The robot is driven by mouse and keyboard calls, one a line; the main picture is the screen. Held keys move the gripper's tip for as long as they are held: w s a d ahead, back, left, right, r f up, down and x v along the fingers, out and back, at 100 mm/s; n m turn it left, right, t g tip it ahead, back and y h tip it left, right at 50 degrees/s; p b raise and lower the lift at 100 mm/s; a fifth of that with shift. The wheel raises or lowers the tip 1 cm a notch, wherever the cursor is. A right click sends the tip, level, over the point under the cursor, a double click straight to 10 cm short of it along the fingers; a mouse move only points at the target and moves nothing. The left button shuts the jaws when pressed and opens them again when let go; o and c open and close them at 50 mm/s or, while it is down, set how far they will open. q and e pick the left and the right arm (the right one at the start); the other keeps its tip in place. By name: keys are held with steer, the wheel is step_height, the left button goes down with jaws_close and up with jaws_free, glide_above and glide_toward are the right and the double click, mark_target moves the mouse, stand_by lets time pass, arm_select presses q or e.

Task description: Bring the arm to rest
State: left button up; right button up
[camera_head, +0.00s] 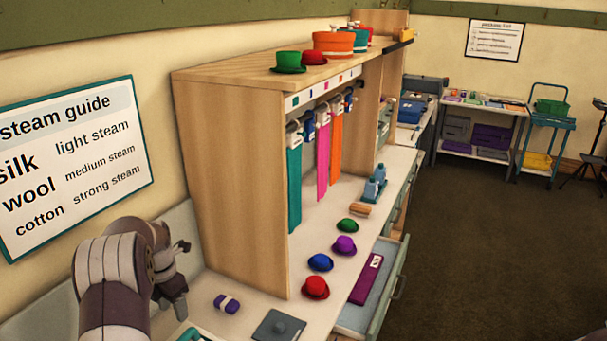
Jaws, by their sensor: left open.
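My left arm (112,280) comes in at the lower left, bent above the near end of the counter. Its left gripper (177,278) is open, with nothing visible between its fingers. It is left of a small purple rolled bundle (227,303) and apart from it. My right gripper is not in view.
The counter holds a grey plate (279,326) and small red (315,287), blue (320,262), purple (344,245) and green (347,225) hats. A wooden cabinet (228,180) rises beside the arm. An open drawer (362,313) juts out at right. The floor (480,260) is clear.

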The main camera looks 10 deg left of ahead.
arm_select(q)
steer(key=s+d+r+m, duration=0.1)
steer(key=s+d+m, duration=0.9)
steer(key=m, duration=0.6)
steer(key=s+d+r+m+t+b, duration=0.1)
steer(key=s+d+m, duration=0.9)
steer(key=d+m, duration=0.3)
steer(key=m, duration=0.3)
steer(key=shift+d+r, duration=0.25)
steer(key=shift+r, duration=0.05)
steer(key=shift+s, duration=0.1)
